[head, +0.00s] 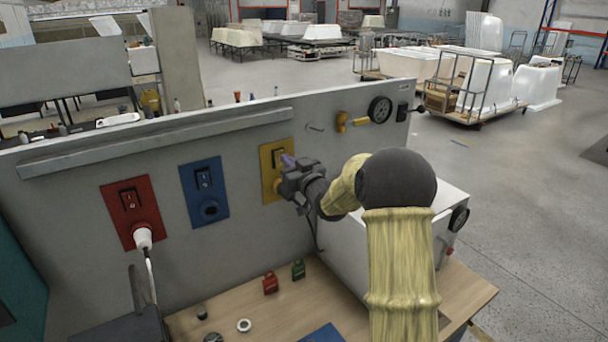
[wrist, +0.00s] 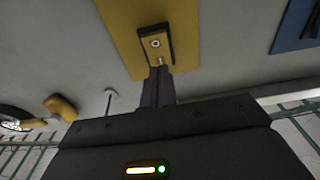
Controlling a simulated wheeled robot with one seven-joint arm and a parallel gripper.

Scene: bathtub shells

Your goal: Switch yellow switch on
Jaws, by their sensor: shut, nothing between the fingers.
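The yellow switch plate (head: 268,188) is on the grey upright panel, right of the red and blue plates. My gripper hides part of the yellow plate in the head view, and I cannot tell the rocker's tilt.
A red plate (head: 115,192) with a white plug in it and a blue plate (head: 188,180) are to the left. A yellow valve handle (head: 342,121) and a black wheel (head: 380,109) are to the right. A white box (head: 345,245) and small padlocks (head: 270,283) are on the wooden bench below.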

